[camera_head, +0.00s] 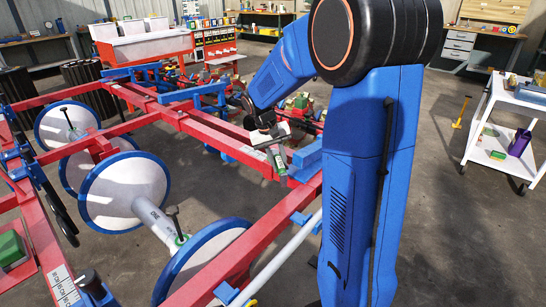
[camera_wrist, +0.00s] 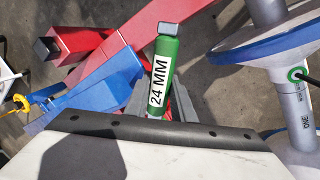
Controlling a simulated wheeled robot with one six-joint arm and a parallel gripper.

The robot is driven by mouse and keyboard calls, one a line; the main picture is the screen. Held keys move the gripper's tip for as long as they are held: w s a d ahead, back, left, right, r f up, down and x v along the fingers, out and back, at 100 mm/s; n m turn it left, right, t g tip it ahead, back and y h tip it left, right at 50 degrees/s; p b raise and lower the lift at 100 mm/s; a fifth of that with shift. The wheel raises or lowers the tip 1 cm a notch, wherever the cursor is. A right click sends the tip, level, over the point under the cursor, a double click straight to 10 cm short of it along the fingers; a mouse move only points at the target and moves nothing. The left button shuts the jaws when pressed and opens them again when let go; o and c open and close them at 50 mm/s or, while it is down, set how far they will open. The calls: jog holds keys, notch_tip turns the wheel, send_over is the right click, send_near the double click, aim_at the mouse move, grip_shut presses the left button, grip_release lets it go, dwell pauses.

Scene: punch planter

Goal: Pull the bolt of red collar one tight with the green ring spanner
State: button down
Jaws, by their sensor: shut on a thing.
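My gripper (camera_head: 274,146) is shut on a green handle marked "24 MM" (camera_wrist: 163,75), which I take to be the green ring spanner. Its grey-capped end points away from my gripper in the wrist view; no ring end can be made out. The spanner (camera_head: 279,162) shows small in the head view, above the red frame. A grey tube marked "ONE" (camera_head: 150,210) lies at the lower left between blue-rimmed discs. A green ring (camera_head: 181,239) with a dark upright stem sits by the near disc. This green ring (camera_wrist: 298,74) also shows at right in the wrist view, apart from my gripper.
A red frame (camera_head: 205,126) with blue brackets runs beneath my gripper. A blue-rimmed disc (camera_head: 125,191) stands left of the tube. A white trolley (camera_head: 508,125) stands at the right, with bare floor before it. A red beam (camera_wrist: 125,35) crosses the wrist view.

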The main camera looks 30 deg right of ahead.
jog(key=shift+r, duration=4.05)
